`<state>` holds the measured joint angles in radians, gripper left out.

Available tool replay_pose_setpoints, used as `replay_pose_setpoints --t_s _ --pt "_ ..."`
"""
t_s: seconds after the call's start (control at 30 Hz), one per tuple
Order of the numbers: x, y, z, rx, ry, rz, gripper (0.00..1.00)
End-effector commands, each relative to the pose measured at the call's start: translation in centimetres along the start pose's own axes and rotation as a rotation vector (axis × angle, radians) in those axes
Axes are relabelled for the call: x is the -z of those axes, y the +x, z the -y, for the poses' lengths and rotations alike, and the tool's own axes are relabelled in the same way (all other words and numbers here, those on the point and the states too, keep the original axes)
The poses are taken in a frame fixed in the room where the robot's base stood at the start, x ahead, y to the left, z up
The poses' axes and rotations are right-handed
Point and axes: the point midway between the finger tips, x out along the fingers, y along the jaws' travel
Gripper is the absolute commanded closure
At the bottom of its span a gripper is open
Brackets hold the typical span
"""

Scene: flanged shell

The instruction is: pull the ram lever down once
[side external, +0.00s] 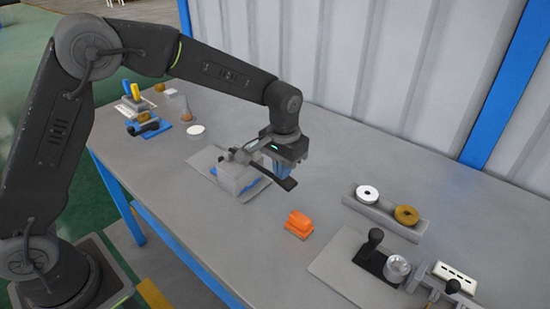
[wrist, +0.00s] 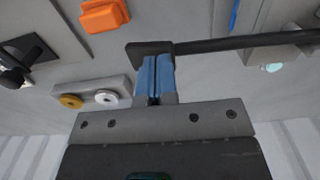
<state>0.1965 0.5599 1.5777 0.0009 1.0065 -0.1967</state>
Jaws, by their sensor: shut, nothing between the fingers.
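The ram lever (side external: 287,184) is a dark bar with a wider flat end. It runs from a grey block press (side external: 238,180) and slopes down to the right. In the wrist view the lever (wrist: 240,44) crosses the top from the right, and its wide end lies at the fingertips. My gripper (side external: 290,168) has blue fingers, shut with nothing between them, close by the lever's outer end. The shut fingers (wrist: 154,68) also show in the wrist view. I cannot tell whether they touch the lever.
An orange block (side external: 299,223) lies just right of the lever. A grey holder (side external: 385,217) with a white and a brown ring stands further right. A plate with a black-knobbed post (side external: 374,240) is at the front right. Small parts lie at the far left. The table between is bare.

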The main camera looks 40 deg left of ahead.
Motion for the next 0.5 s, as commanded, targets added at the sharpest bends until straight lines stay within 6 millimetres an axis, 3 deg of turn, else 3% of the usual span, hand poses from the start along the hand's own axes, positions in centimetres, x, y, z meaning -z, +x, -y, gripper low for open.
replay_pose_setpoints --t_s 0.5 --pt "0.0 -4.1 0.0 -0.001 0.000 -0.003 1.00"
